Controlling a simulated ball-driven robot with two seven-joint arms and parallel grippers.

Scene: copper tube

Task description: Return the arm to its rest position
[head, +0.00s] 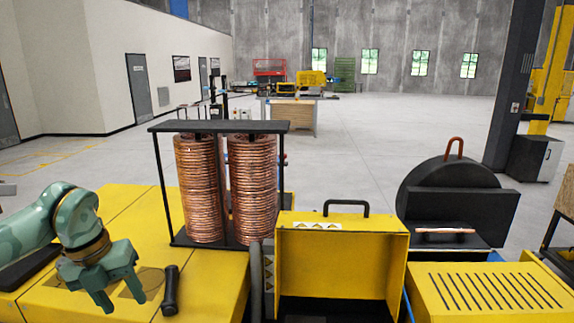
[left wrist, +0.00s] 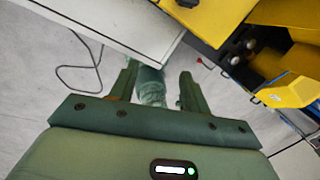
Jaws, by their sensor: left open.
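My left gripper (head: 121,294) hangs at the lower left of the head view, fingers pointing down over the yellow machine top. Its fingers are apart with nothing held between them. The left wrist view also shows the open left gripper (left wrist: 158,74); a pale green rounded part shows beyond the gap, and I cannot tell what it is. A short copper tube (head: 445,231) lies across the black machine at right, well away from the gripper. My right gripper is not in view.
A black rack (head: 218,127) with two copper coil stacks stands behind the yellow machine (head: 210,280). A black handle (head: 171,290) stands just right of my left gripper. An open yellow box (head: 340,245) is in the middle; a slotted yellow cover (head: 490,290) is at right.

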